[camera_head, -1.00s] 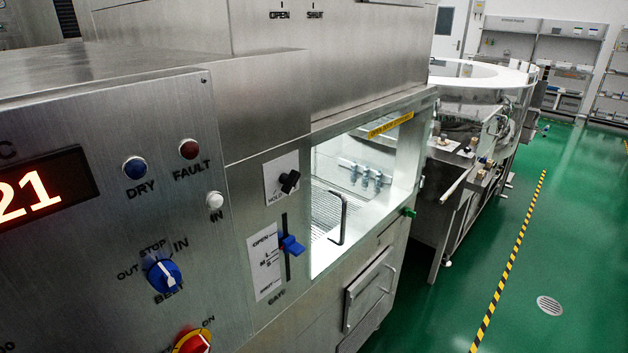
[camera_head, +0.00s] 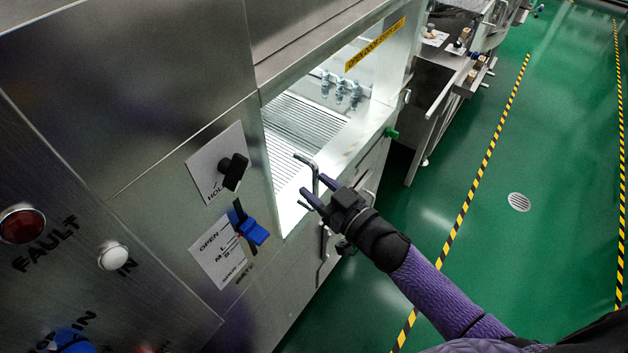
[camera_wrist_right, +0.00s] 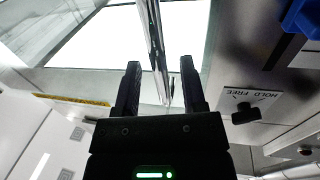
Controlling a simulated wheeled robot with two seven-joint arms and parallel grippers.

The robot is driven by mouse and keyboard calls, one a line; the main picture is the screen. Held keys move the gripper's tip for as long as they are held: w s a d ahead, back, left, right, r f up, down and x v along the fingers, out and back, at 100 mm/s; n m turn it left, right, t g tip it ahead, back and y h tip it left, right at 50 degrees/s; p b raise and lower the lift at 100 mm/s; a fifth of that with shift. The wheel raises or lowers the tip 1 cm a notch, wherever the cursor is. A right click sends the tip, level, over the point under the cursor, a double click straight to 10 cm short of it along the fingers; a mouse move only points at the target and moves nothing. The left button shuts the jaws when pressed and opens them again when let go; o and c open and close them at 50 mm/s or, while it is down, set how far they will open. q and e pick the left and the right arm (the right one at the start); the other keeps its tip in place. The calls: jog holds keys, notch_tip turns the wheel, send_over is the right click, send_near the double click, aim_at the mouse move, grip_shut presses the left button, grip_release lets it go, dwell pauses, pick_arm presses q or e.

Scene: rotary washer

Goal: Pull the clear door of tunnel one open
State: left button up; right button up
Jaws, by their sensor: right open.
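The lit tunnel opening (camera_head: 345,110) shows in the head view, with the clear door across it hard to make out against the bright inside. A bent metal bar handle (camera_head: 315,172) stands out at its front. My right gripper (camera_head: 316,190) is at this handle, its two fingers spread on either side of the bar's lower part. In the right wrist view my open gripper (camera_wrist_right: 160,85) has a thin metal bar (camera_wrist_right: 154,40) running between its fingers. Whether a finger touches it I cannot tell. My left gripper is out of view.
Left of the opening are a black HOLD knob (camera_head: 234,172) and a blue gate lever (camera_head: 252,231). Green floor (camera_head: 480,240) with striped tape lies free at the right.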

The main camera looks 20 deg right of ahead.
jog(key=shift+w+a, duration=0.3)
jog(key=shift+w, duration=0.1)
grip_shut()
dwell(1.2)
